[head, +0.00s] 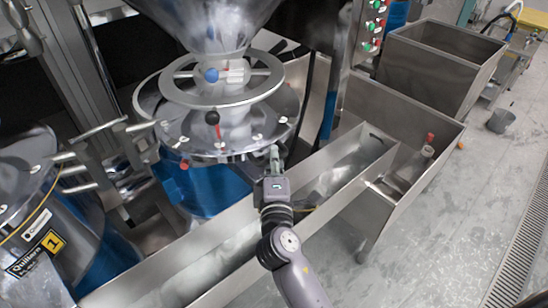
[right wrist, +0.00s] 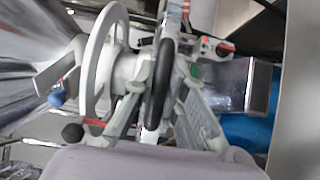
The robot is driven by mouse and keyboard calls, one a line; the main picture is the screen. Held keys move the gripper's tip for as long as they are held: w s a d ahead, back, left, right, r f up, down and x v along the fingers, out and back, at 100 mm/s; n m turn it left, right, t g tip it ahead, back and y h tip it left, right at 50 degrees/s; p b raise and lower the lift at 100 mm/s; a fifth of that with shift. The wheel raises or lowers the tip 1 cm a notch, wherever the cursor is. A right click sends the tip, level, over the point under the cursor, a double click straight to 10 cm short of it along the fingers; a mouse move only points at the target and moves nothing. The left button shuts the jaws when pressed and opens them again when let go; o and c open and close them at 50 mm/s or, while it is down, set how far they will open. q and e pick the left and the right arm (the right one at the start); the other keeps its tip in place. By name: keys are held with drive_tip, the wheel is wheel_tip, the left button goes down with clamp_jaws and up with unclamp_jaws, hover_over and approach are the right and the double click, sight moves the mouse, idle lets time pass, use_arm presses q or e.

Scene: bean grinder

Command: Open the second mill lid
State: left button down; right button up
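A mill with a steel hopper (head: 205,25) stands at upper centre in the head view. Below the hopper are a handwheel (head: 262,92), a blue ball knob (head: 211,75) and a red lever with a black knob (head: 212,117). The round flanged lid (head: 205,150) sits flat on the blue body (head: 200,190). My right gripper (head: 273,160) is at the lid's front right rim. In the right wrist view its fingers (right wrist: 166,90) stand apart on either side of a dark oval part (right wrist: 160,85). Contact is unclear. My left gripper is not seen.
A second mill (head: 30,190) labelled 1 stands at the left. A long steel trough (head: 235,235) runs below my right arm. Steel bins (head: 390,115) stand at the right. Open floor (head: 470,200) lies beyond them.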

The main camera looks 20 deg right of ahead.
drive_tip(key=o, duration=0.5)
drive_tip(key=v, duration=1.2)
drive_tip(key=shift+c, duration=0.6)
